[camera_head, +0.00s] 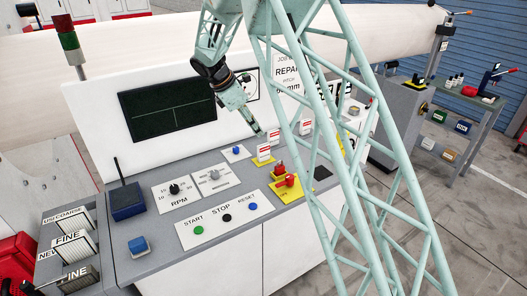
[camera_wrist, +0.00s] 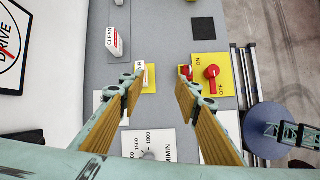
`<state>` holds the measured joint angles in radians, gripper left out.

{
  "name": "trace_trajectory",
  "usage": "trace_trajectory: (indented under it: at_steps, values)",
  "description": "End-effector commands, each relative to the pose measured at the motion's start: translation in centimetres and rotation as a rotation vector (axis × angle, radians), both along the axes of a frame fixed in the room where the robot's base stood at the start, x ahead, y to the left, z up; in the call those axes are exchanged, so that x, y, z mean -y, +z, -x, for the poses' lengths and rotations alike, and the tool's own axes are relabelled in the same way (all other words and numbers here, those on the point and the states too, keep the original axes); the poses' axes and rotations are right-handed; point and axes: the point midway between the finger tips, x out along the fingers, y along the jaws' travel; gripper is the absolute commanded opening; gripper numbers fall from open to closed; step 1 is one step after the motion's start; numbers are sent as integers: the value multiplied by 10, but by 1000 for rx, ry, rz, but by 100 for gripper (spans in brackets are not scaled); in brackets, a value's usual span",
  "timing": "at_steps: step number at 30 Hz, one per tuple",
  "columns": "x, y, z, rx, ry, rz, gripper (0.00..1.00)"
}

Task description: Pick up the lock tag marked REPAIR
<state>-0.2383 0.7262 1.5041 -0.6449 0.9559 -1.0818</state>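Small upright white-and-red tags stand on the grey console top, including a front one (camera_head: 263,152) and one farther back (camera_head: 305,127) in the head view. Their words are too small to read there. In the wrist view, one tag (camera_wrist: 113,40) at the upper left seems to read CLEAN. Another tag (camera_wrist: 142,74) stands on a yellow pad beside my left finger, its word unreadable. I cannot tell which tag reads REPAIR. My gripper (camera_wrist: 158,84) is open, its two tan-padded fingers apart with nothing held. In the head view my gripper (camera_head: 257,130) hangs above the tags.
A red rotary switch (camera_wrist: 212,72) on a yellow ON/OFF plate stands right of my right finger. A red part (camera_wrist: 186,72) is close to that fingertip. A dial plate (camera_wrist: 150,145) lies below.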

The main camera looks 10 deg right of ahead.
Motion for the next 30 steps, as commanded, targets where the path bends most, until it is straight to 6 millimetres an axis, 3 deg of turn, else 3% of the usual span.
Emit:
trace_trajectory:
  at_steps: [6,13,30]
  values:
    - [-11,-28,-26,-43,87,44,31]
    - [-19,-49,-43,-74,149,76,31]
    - [-20,-57,-48,-84,171,87,31]
